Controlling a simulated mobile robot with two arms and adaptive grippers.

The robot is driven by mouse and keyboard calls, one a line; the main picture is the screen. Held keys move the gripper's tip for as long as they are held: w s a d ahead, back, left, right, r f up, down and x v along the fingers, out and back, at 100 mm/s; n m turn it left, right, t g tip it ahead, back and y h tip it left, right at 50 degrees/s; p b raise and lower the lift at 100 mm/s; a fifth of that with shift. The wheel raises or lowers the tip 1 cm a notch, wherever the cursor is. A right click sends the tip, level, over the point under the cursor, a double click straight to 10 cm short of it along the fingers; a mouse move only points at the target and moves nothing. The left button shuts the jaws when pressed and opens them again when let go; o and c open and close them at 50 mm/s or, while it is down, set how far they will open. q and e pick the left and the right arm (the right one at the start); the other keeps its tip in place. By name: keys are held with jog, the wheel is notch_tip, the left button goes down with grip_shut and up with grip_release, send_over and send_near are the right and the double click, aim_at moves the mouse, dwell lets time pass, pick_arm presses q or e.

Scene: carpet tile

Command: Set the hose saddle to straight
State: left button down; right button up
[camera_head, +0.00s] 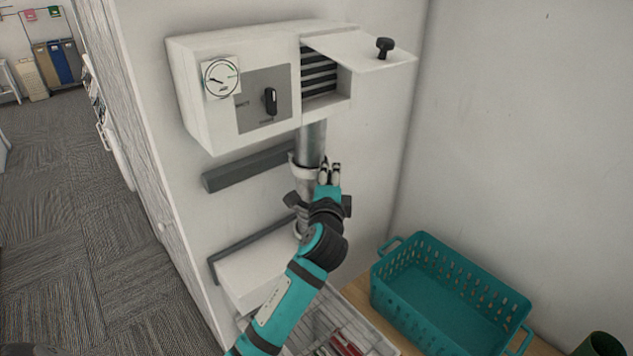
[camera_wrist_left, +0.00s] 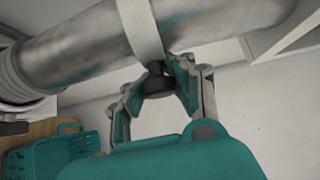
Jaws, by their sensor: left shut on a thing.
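A grey metal hose (camera_head: 311,144) runs down from the white wall unit. A pale saddle band (camera_head: 301,166) wraps around it; the band also shows in the left wrist view (camera_wrist_left: 142,32), with a dark knob (camera_wrist_left: 156,70) on its side. My left gripper (camera_head: 329,168) is beside the hose at the height of the band. In the left wrist view its fingers (camera_wrist_left: 160,82) are closed around the dark knob. In the head view the knob is hidden by the gripper. I cannot tell the saddle's exact angle. My right gripper does not show.
The white unit (camera_head: 190,105) above carries a round gauge (camera_head: 220,77), a black switch (camera_head: 270,101) and an open flap (camera_head: 365,52). A teal basket (camera_head: 450,290) stands at the lower right.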

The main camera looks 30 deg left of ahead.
pick_arm(q)
jog(key=shift+d+f, duration=0.15)
jog(key=shift+d, duration=0.15)
jog(key=c, duration=1.4)
grip_release()
jog(key=shift+d, duration=0.1)
jog(key=shift+c, duration=0.2)
jog(key=o, duration=0.4)
jog(key=shift+d, duration=0.25)
jog(key=shift+o, duration=0.2)
jog(key=shift+a+r, duration=0.1)
jog(key=shift+r, duration=0.1)
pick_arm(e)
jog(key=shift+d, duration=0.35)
pick_arm(q)
jog(key=shift+s+a, duration=0.1)
jog(key=shift+s, duration=0.1)
jog(key=v, duration=1.1)
jog(key=shift+s+d, duration=0.25)
jog(key=shift+s, duration=0.1)
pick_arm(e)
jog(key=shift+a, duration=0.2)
pick_arm(q)
jog(key=shift+f, duration=0.1)
